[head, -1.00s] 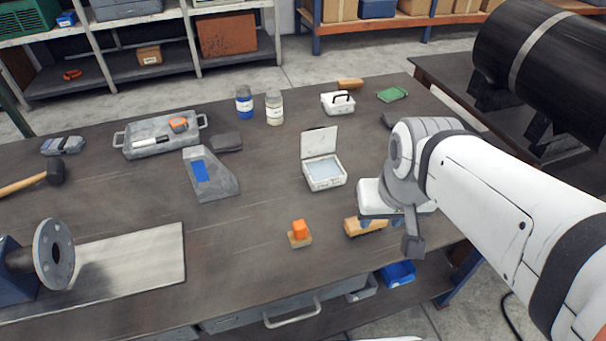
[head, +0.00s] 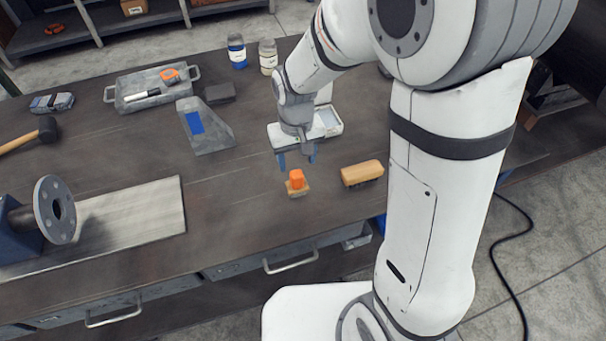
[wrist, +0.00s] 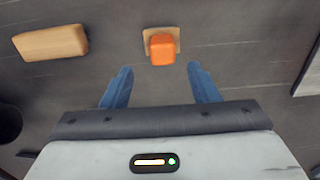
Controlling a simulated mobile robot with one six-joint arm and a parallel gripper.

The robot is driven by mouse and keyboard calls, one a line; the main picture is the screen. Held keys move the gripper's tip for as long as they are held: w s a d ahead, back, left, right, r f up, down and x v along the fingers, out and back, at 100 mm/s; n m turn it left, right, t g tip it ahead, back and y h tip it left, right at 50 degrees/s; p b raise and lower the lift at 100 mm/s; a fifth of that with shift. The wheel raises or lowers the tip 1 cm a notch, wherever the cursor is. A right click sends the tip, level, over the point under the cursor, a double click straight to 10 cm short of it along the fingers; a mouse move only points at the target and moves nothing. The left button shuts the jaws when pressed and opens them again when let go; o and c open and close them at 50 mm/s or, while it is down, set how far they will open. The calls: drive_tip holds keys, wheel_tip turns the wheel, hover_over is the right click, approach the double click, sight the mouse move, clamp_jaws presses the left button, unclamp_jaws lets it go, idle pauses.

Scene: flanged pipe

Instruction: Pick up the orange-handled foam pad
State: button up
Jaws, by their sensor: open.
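The foam pad (head: 298,190) is a small tan block with an orange handle (head: 297,178) on top, lying on the dark workbench near its front edge. In the wrist view the pad (wrist: 176,38) and its orange handle (wrist: 162,50) lie just beyond the fingertips, centred between them. My gripper (head: 297,160) points down above the bench, a little behind the pad in the head view. Its two blue fingers are apart with nothing between them, as the wrist view (wrist: 158,72) also shows.
A wooden-backed brush (head: 362,173) lies right of the pad. An open white box (head: 328,122) is behind my gripper, partly hidden. A grey wedge block (head: 208,130), a metal tray (head: 118,100) and a flanged pipe (head: 52,212) stand to the left.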

sight(296, 172)
drive_tip(key=shift+s+a+f+p, duration=0.1)
drive_tip(key=shift+f+p, duration=0.5)
drive_tip(key=shift+f, duration=3)
drive_tip(key=shift+c, duration=0.4)
drive_tip(key=c, duration=0.9)
drive_tip(key=shift+r, duration=0.15)
drive_tip(key=shift+c, duration=0.8)
drive_tip(key=shift+r, duration=0.35)
wheel_tip(296, 172, up, 9)
drive_tip(key=shift+r+b, duration=0.1)
drive_tip(key=shift+b, duration=0.4)
drive_tip(key=o, duration=0.5)
drive_tip(key=c, duration=0.3)
